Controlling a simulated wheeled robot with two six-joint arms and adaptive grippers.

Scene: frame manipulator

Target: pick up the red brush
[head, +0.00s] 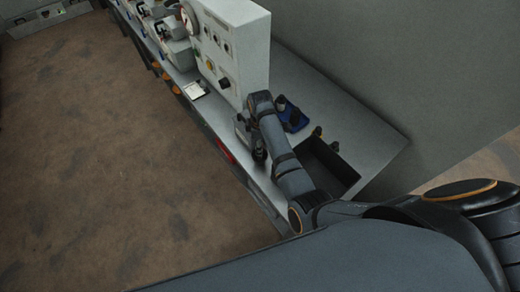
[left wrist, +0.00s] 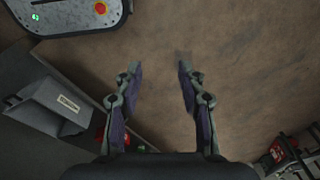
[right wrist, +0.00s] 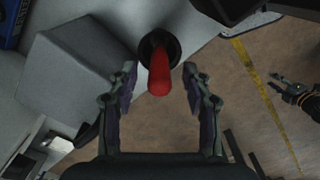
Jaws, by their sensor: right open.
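The red brush (right wrist: 159,76) shows in the right wrist view, its red handle pointing toward the camera. Its far end is at a dark round part (right wrist: 172,46); I cannot tell if that is a holder or the brush's own head. My right gripper (right wrist: 160,90) is open, with one finger on each side of the red handle and visible gaps between. My left gripper (left wrist: 158,85) is open and empty above the brown floor. The brush cannot be made out clearly in the head view, where my right arm covers part of the bench.
The grey workbench (head: 375,125) carries a white control box (head: 235,50), a blue holder with dark items (head: 292,116) and a dark open tray (head: 325,165). A grey block (right wrist: 75,75) stands left of the brush. Open floor (head: 100,160) lies left of the bench.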

